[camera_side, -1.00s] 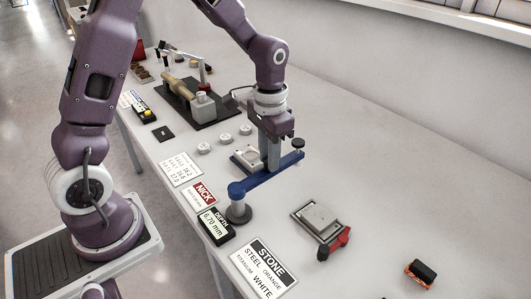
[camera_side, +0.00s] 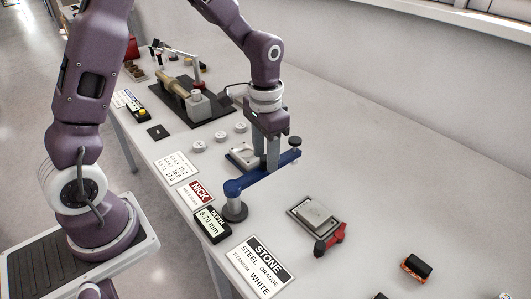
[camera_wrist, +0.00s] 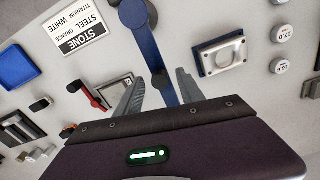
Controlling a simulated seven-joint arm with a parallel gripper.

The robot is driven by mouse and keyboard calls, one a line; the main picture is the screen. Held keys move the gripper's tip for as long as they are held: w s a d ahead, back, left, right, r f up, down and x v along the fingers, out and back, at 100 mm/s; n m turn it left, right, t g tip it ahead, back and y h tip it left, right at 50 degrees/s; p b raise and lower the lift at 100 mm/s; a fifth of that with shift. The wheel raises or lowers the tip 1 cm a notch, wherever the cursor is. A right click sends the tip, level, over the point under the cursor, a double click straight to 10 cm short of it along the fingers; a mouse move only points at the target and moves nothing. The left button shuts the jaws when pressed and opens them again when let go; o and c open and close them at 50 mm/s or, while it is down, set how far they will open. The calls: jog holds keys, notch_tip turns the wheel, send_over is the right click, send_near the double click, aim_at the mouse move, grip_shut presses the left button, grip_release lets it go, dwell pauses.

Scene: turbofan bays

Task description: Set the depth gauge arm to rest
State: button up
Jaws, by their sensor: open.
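The depth gauge has a blue arm (camera_side: 255,178) on a round grey post base (camera_side: 235,211). The blue arm reaches back and right to a black knob (camera_side: 295,141). In the wrist view the blue arm (camera_wrist: 157,52) runs from its round blue head down between my fingers. The gauge's display (camera_side: 212,225) reads 6.70 mm. My gripper (camera_side: 272,162) is open and points down at the blue arm, towards its knob end. In the wrist view my gripper's fingers (camera_wrist: 160,90) stand apart, one on each side of the arm. Whether either touches it I cannot tell.
A metal plate with an opening (camera_wrist: 222,55) lies beside the blue arm. White round pieces (camera_side: 221,136) stand farther back. A grey tray with a red clamp (camera_side: 329,243) lies front right, near a STONE sign (camera_side: 260,263). The table right of the gauge is mostly clear.

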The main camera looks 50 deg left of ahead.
notch_tip(320, 180, up, 6)
jog(key=shift+r, duration=0.55)
jog(key=shift+s+r, duration=0.2)
jog(key=shift+r, duration=0.1)
jog(key=s+r+n+t, duration=0.1)
jog(key=s+r, duration=0.3)
jog(key=s, duration=0.6)
jog(key=s+d+r+t, duration=0.1)
jog(key=s+r+t, duration=0.3)
jog(key=s, duration=0.6)
jog(key=shift+s+d+r+n+t, duration=0.15)
jog(key=shift+s+d+n+t, duration=0.15)
jog(key=shift+n, duration=0.1)
